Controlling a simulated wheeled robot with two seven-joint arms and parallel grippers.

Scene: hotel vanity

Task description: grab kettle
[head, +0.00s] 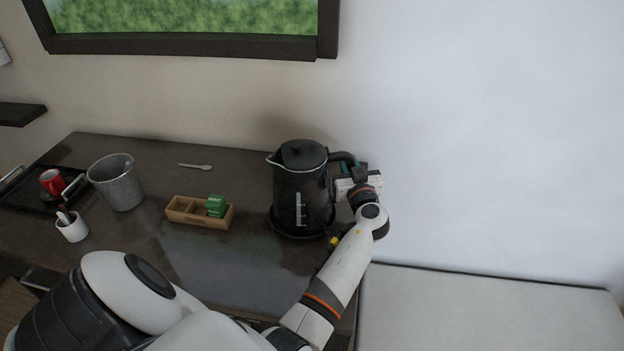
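The black kettle (302,185) stands upright on a dark round base (285,230) on the right of the counter. Its spout points left and its handle (345,158) curves out to the right. My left arm comes in from the lower left and rises to the kettle's right side. My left gripper (345,187) is at the handle. Its fingers and the lower handle are mostly hidden, so I cannot tell whether it is open or closed around the handle. My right gripper is not in view.
A wooden box (185,212) with a green packet (216,205) lies left of the kettle. A spoon (195,167), grey bucket (118,185), white cup (72,228) and dark tray (30,203) with a red mug (52,182) are farther left. A wall stands behind.

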